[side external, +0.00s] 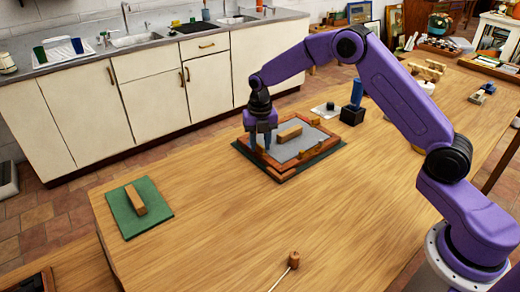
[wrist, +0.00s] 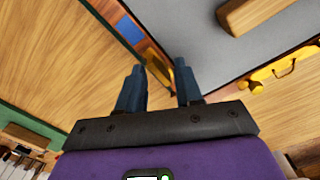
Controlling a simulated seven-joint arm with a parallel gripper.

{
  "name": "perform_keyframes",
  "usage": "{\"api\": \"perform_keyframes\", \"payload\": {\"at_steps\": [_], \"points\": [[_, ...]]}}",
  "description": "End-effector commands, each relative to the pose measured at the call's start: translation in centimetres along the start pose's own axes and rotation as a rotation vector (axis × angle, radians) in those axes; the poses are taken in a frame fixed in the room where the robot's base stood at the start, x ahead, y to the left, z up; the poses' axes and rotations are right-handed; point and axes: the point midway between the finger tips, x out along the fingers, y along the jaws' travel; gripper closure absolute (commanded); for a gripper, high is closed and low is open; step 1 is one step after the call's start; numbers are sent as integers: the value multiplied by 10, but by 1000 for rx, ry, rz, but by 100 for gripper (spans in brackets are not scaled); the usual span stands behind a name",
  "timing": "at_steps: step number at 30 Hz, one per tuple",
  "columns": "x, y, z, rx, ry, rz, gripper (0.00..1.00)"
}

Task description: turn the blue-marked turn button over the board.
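A grey board (side external: 313,140) lies in a brown wooden frame (side external: 318,152) on the table, with a wooden block (side external: 290,134) on top of it. My gripper (side external: 261,150) points down over the left part of the frame, its fingers spread. In the wrist view, a wooden turn button (wrist: 154,58) lies along the frame edge, in the gap between my fingers (wrist: 159,70). A blue mark (wrist: 130,30) shows on the frame beside it. Whether the fingers touch the button cannot be told.
A green mat (side external: 123,212) with a wooden block (side external: 135,200) lies at the table's left. A blue-handled tool in a dark stand (side external: 352,114) stands right behind the frame. A small wooden knob (side external: 293,259) is near the front. The table between is clear.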

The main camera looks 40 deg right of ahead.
Motion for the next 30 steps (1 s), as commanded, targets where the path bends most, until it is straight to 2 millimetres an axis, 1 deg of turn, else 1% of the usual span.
{"api": "perform_keyframes", "payload": {"at_steps": [3,18,22,29,30], "points": [[0,0,0,139,-1,1,65],[0,0,0,727,0,0,65],[0,0,0,803,0,0,65],[0,0,0,814,0,0,65],[0,0,0,813,0,0,68]]}}
